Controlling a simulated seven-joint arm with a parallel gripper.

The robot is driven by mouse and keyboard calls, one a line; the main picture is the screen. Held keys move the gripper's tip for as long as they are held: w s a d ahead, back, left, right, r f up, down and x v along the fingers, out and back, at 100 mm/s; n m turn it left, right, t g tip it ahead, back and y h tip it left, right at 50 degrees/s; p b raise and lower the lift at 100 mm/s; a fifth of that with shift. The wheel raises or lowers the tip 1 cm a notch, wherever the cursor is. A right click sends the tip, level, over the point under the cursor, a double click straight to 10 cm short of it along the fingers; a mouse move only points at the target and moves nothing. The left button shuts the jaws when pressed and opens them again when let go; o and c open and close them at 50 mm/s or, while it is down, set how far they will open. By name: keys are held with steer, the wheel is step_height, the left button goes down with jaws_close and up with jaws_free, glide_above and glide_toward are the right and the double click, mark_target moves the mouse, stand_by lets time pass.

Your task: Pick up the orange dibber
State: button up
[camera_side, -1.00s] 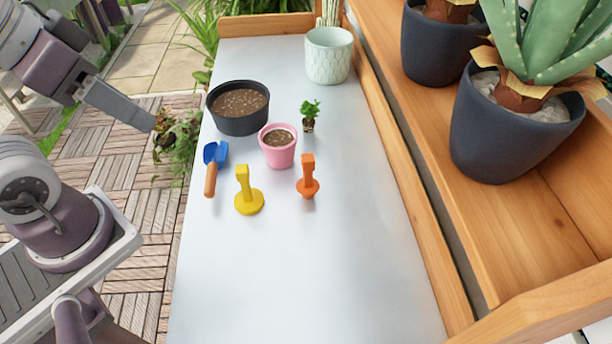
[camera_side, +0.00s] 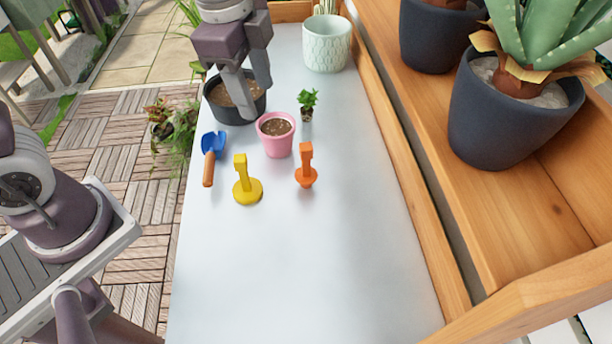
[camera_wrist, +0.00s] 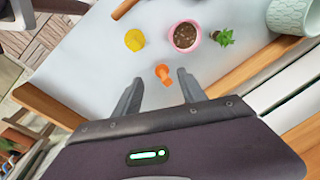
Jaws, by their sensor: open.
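The orange dibber (camera_side: 306,168) stands upright on the grey table, right of the yellow tool and in front of the pink pot. In the wrist view the orange dibber (camera_wrist: 163,74) lies ahead of my fingers, roughly between their lines. My gripper (camera_side: 256,103) is open and empty. In the side view it hangs above the dark pot, behind and left of the dibber and apart from it. In the wrist view my gripper (camera_wrist: 159,92) shows both fingers spread.
A pink pot of soil (camera_side: 275,138), a small green plant (camera_side: 307,104), a yellow tool (camera_side: 246,187), a blue trowel (camera_side: 211,155) and a dark pot (camera_side: 222,107) stand nearby. A pale green pot (camera_side: 327,46) is at the back. The table's front is clear.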

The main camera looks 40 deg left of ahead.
mark_target(307, 164)
steer(key=w+d+f+m, duration=0.1)
steer(key=d+f+m, duration=0.1)
steer(key=f, duration=0.1)
steer(key=w+d+f+m+g, duration=0.1)
steer(key=w+d+f+m, duration=0.1)
steer(key=f, duration=0.2)
steer(key=w+d+f+m+g, duration=0.1)
steer(key=w+f+m, duration=0.1)
steer(key=f+m, duration=0.1)
steer(key=shift+d+f, duration=0.4)
steer(key=shift+f, duration=0.1)
step_height(307, 164, down, 7)
steer(key=shift+w+r, duration=0.1)
jaws_close()
